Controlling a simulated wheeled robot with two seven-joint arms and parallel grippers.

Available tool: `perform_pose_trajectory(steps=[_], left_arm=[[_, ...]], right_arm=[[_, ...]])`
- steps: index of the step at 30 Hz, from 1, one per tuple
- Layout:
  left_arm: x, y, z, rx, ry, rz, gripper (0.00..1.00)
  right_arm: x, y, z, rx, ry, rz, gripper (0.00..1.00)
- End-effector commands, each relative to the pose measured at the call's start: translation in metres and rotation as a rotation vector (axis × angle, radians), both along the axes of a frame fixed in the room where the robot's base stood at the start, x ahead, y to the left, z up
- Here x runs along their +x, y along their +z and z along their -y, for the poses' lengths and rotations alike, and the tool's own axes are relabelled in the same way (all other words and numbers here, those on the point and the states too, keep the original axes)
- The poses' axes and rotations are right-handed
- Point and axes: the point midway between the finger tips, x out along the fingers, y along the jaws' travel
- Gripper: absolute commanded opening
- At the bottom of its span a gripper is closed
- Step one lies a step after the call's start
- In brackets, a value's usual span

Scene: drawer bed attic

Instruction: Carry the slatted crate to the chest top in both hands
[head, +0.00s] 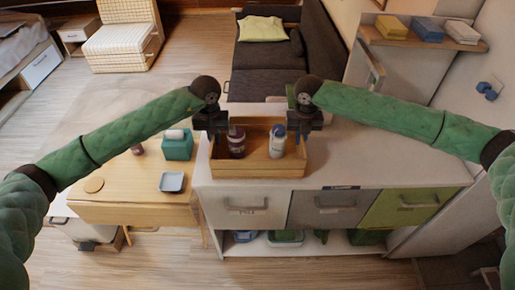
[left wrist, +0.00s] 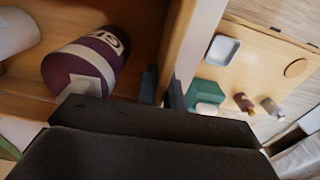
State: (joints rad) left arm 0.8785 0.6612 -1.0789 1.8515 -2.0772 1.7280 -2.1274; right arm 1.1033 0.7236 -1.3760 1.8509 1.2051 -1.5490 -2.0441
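The slatted crate (head: 262,170), light wood, is level over the left end of the white chest top (head: 360,165); I cannot tell whether it rests there or hangs just above. Inside stand a dark purple jar (head: 237,146) with a pale label and a white bottle (head: 277,142) with a blue-grey cap. My left gripper (head: 213,122) is at the crate's left end; in the left wrist view its fingers (left wrist: 162,90) close on the end wall, with the purple jar (left wrist: 88,62) beside them. My right gripper (head: 304,120) is at the right end wall, its fingertips partly hidden.
A wooden table (head: 130,205) stands left of the chest, with a teal tissue box (head: 178,146), a small blue-grey dish (head: 172,182) and a round coaster (head: 94,184). The chest top right of the crate is clear. A dark sofa (head: 268,83) stands behind.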

Motion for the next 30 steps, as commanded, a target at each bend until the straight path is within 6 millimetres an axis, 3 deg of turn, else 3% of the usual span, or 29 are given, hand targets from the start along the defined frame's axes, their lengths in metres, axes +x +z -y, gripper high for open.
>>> perform_pose_trajectory(steps=[17,30], left_arm=[[0.0,0.005,0.0,0.0,0.0,0.001,0.0],[0.0,0.034,-0.001,0.0,0.001,0.001,0.0]], right_arm=[[0.001,0.005,0.0,0.0,-0.001,0.001,0.0],[0.001,0.034,0.001,0.0,-0.001,0.001,0.0]])
